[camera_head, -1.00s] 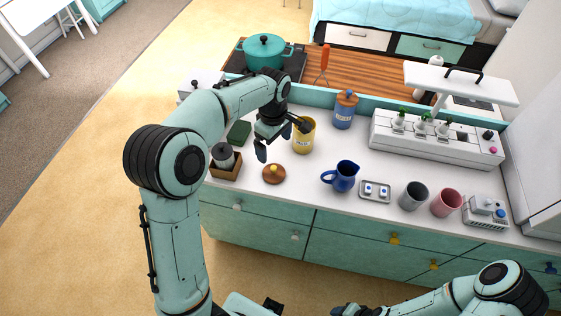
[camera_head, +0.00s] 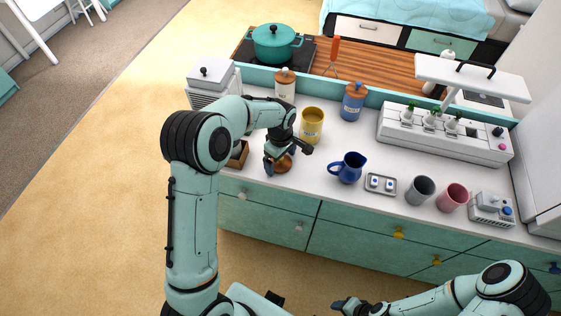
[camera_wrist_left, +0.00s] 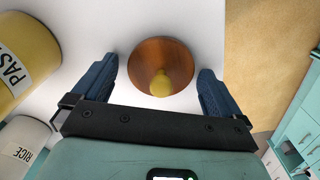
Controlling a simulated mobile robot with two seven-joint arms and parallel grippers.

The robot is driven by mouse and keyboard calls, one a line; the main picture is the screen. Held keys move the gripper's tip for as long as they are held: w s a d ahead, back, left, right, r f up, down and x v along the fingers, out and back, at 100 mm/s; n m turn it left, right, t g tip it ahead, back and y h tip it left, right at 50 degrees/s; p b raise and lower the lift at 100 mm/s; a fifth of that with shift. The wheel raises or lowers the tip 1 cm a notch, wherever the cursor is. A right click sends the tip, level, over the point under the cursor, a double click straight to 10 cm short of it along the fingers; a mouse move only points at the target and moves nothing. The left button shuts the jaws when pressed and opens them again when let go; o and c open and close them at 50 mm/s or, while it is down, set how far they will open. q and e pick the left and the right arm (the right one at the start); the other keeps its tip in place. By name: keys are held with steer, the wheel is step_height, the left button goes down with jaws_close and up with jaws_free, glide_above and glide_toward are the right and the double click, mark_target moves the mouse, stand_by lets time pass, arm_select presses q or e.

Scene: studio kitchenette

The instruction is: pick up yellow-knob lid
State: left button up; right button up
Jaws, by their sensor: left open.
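The lid is a round brown wooden disc with a yellow knob, lying on the white counter near its front edge. It shows partly behind my gripper in the head view (camera_head: 283,166) and clearly in the left wrist view (camera_wrist_left: 155,52). My left gripper (camera_head: 281,160) is open and points down over the lid. In the left wrist view its blue fingers (camera_wrist_left: 158,72) stand on either side of the lid, with gaps to it; the knob lies between them. My right gripper (camera_head: 347,305) is low at the bottom, away from the counter, too small to read.
A lidless yellow canister (camera_head: 312,127) marked PASTA (camera_wrist_left: 22,62) stands close behind the lid. A white canister (camera_head: 285,88) and a blue canister (camera_head: 353,103) stand farther back. A blue jug (camera_head: 348,168) is to the right, with bare counter between. A wooden box (camera_head: 238,155) is left.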

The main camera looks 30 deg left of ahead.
arm_select(q)
steer(key=c, duration=1)
steer(key=shift+r, duration=0.1)
